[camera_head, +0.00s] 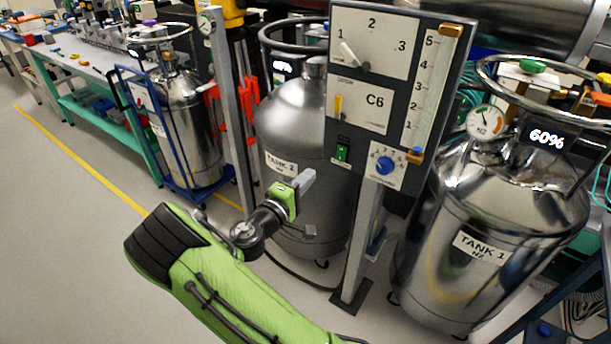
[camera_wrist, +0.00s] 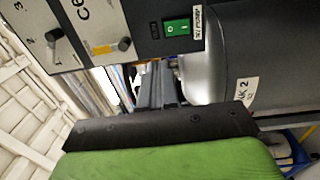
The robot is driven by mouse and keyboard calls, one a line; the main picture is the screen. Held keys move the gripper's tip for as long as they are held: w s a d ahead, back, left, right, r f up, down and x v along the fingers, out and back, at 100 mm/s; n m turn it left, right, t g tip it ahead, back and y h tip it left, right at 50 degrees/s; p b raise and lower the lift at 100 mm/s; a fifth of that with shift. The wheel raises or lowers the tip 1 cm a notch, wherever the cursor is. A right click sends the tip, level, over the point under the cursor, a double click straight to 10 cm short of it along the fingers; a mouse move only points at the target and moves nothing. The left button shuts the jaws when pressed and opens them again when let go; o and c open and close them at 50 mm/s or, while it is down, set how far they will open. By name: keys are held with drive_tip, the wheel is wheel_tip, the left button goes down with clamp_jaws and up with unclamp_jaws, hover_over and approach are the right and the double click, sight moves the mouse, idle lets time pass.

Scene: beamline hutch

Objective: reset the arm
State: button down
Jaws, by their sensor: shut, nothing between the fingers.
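My gripper (camera_head: 304,182) is shut and empty at the end of my green arm. It is in the air in front of the grey tank labelled TANK 2 (camera_head: 285,115), left of and below the control panel (camera_head: 352,78). I cannot tell the exact gap to either. In the wrist view, dark fingers (camera_wrist: 158,90) show close together beyond a black and green part of my own. The panel's green switch (camera_wrist: 177,27) appears above them, and the side of TANK 2 (camera_wrist: 225,60) is at the right.
The panel stands on a post (camera_head: 362,240). Shiny TANK 1 (camera_head: 490,205), with a 60% display (camera_head: 546,139), stands at the right. Another steel tank (camera_head: 190,130) on a blue cart and a long bench (camera_head: 90,60) are at the left. The floor at lower left is clear.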

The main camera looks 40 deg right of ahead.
drive_tip(key=s+d+r+m+g+y+p, duration=0.1)
drive_tip(key=s+r+m+g+y+p, duration=0.15)
drive_tip(key=s+m+g+y, duration=0.2)
drive_tip(key=s+a+r+t+y+p, duration=0.2)
drive_tip(key=s+a+r+y+p, duration=0.2)
drive_tip(key=s+a, duration=0.5)
drive_tip(key=s+a+r+t+y+p, duration=0.2)
drive_tip(key=s+a+r+y+p, duration=0.2)
drive_tip(key=s+a+r+y, duration=0.5)
drive_tip(key=s+a+r, duration=0.1)
drive_tip(key=a+r, duration=0.1)
drive_tip(key=a, duration=0.1)
drive_tip(key=shift+a+n, duration=0.2)
drive_tip(key=shift+n, duration=0.15)
drive_tip(key=shift+r, duration=0.1)
